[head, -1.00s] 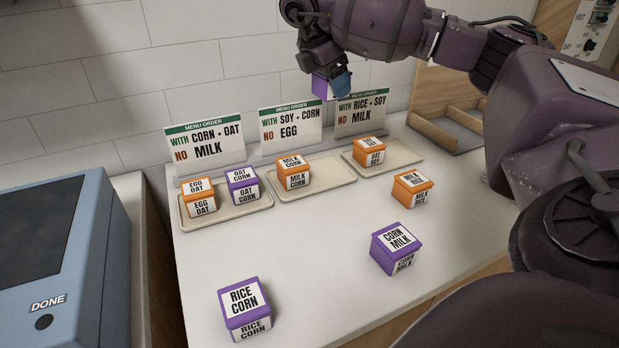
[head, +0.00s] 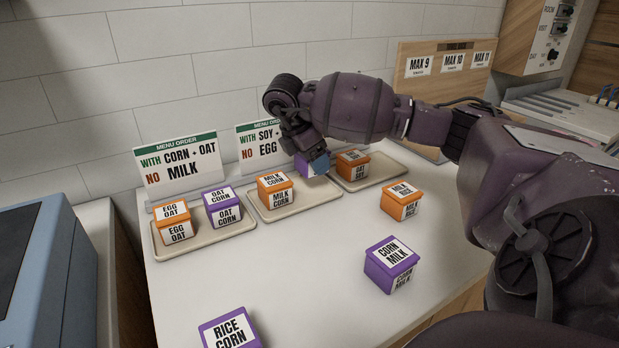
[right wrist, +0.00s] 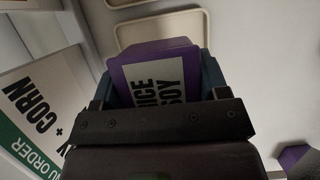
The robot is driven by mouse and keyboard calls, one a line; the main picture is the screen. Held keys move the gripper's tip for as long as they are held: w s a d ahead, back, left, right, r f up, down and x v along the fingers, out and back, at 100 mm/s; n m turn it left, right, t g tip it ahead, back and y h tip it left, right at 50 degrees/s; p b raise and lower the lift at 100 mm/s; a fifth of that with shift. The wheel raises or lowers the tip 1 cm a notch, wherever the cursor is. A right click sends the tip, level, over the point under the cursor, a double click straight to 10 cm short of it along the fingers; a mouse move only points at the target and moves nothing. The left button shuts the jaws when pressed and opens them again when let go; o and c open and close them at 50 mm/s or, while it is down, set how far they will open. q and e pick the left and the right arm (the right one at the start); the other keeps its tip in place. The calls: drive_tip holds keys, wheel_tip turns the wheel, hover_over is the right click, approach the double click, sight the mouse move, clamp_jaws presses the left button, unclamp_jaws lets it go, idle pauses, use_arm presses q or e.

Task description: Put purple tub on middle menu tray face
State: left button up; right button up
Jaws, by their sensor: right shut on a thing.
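My right gripper (head: 314,166) is shut on a purple tub (head: 303,166), holding it low at the back right of the middle menu tray (head: 320,188). I cannot tell whether the tub touches the tray. In the right wrist view its label reads RICE SOY (right wrist: 155,75), between the blue-grey fingers (right wrist: 160,85). An orange MILK CORN tub (head: 276,190) stands on the middle tray's left part. The SOY card (head: 262,144) behind is partly hidden by my gripper. My left gripper is not in view.
The left tray (head: 200,236) holds an orange EGG OAT tub (head: 173,224) and a purple OAT CORN tub (head: 223,209). An orange tub (head: 352,166) is on the right tray (head: 388,174). Orange MILK (head: 401,201), purple CORN MILK (head: 391,266) and RICE CORN (head: 229,330) tubs stand in front.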

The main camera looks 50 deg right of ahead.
sight(312, 188)
wheel_tip(312, 188, down, 5)
drive_tip(key=shift+r+b, duration=0.1)
drive_tip(key=shift+b, duration=0.25)
drive_tip(key=o, duration=1.1)
drive_tip(key=p+v, duration=0.2)
drive_tip(key=v, duration=1)
